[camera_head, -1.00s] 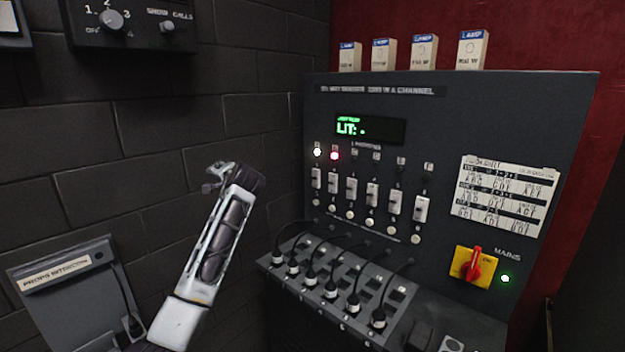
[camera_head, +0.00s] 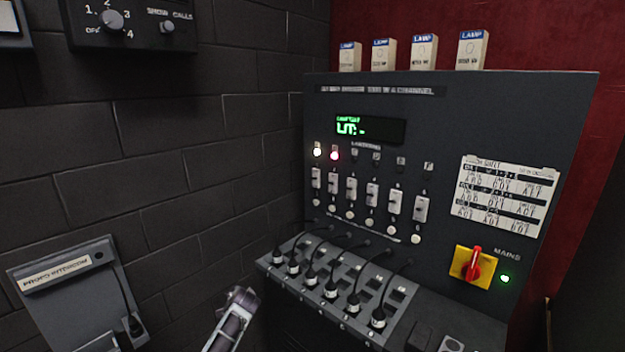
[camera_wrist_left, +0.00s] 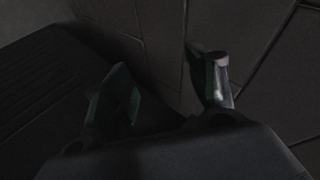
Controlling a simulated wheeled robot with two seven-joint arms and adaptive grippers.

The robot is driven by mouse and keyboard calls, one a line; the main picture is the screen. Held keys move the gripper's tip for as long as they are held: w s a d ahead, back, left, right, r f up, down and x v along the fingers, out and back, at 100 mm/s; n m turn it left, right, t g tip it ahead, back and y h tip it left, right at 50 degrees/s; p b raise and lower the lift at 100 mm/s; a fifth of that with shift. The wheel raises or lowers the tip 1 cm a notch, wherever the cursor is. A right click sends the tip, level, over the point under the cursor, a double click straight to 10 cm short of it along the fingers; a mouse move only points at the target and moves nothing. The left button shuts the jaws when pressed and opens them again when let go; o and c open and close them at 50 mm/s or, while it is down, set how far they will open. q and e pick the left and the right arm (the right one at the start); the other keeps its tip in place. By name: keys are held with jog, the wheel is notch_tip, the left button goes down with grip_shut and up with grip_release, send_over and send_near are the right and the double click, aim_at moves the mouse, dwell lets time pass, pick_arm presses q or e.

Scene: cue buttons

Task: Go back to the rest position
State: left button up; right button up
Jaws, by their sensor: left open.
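My left arm (camera_head: 232,322) shows at the bottom of the head view, in front of the lower left edge of the dark console. The left gripper's fingers are hard to make out there. In the left wrist view my left gripper (camera_wrist_left: 165,95) has its two fingers spread apart, with nothing between them. The wrist view is dark, with wall blocks behind the fingers. My right gripper is in neither view.
The console (camera_head: 450,130) has sliders, several plugged cables (camera_head: 330,290), a red and yellow mains switch (camera_head: 473,266) and a cue sheet (camera_head: 507,190). Lamp boxes (camera_head: 383,55) stand on top. An intercom box (camera_head: 70,290) is at lower left. The wall between is clear.

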pick_arm(q)
jog(key=s+f+n+g+h, duration=0.1)
jog(key=s+f+g, duration=0.1)
jog(key=s+f, duration=1.35)
jog(key=s+f+g+h, duration=0.2)
jog(key=s+f, duration=1)
jog(key=f, duration=0.6)
jog(key=s+f+n+g, duration=0.1)
jog(key=s+f, duration=0.4)
jog(key=s, duration=0.9)
jog(key=s+f+n+g, duration=0.1)
jog(key=s+f, duration=0.4)
jog(key=s, duration=1)
jog(key=s+f+n+g+h, duration=0.1)
jog(key=s+f, duration=0.4)
jog(key=s, duration=0.9)
jog(key=shift+s+n+g, duration=0.15)
jog(key=shift+n+g, duration=0.35)
jog(key=shift+a, duration=0.15)
